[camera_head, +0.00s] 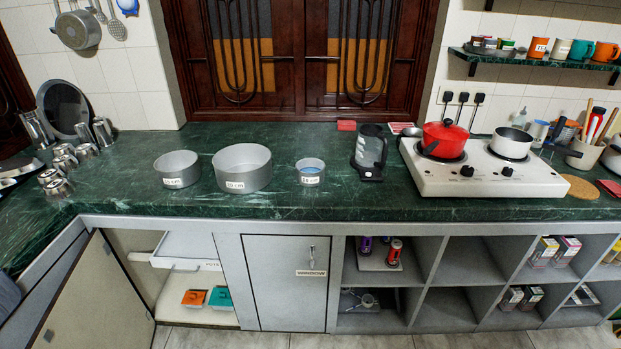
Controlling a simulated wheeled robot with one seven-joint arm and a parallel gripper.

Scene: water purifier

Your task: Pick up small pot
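Three round grey metal pots with white labels stand in a row on the green counter. The smallest pot (311,171) is on the right of the row, upright, with something blue inside. The middle-sized pot (177,169) is on the left and looks empty. The largest pot (242,168) is between them. The label print is too small to read surely. My gripper is not in view, and nothing touches the pots.
A clear jug with a dark frame (370,152) stands just right of the smallest pot. Farther right is a white stove (485,178) with a red pot (445,139) and a white pan (511,143). Metal cups (57,186) crowd the left. The counter (120,203) front is clear.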

